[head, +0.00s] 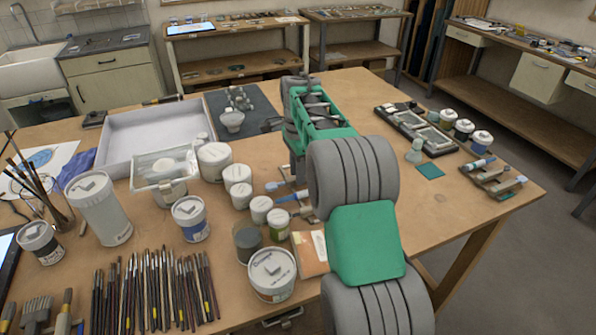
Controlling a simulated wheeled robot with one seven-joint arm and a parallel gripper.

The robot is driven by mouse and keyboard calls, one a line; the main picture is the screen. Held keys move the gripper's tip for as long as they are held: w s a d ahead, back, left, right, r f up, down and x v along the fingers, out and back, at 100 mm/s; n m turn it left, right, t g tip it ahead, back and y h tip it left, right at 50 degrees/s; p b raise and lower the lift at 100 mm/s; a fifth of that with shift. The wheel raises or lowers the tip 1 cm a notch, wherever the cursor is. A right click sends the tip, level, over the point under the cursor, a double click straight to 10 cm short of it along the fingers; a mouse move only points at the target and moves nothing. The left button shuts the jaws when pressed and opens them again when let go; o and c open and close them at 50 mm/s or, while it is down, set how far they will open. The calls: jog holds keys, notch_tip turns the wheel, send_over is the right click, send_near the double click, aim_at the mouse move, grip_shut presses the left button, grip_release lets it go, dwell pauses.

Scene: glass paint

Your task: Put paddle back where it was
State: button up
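My green and grey arm reaches from the front over the middle of the table. Its far end is at the back, beside a dark mat (262,105). My gripper's fingers cannot be made out there, and I cannot tell whether they hold anything. No paddle can be named for certain. Small tools with blue ends (293,196) lie just left of my arm, partly hidden by it. A wooden rest (492,178) with blue-ended tools lies near the table's right edge.
White jars and tubs (214,162) crowd the space left of my arm. Several brushes (155,292) lie in front. A white tray (122,140) is at back left. A palette box (422,130), a glass stopper-like piece (414,152) and small jars (463,130) stand at right. The front right tabletop is clear.

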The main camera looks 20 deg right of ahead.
jog(key=o, duration=0.3)
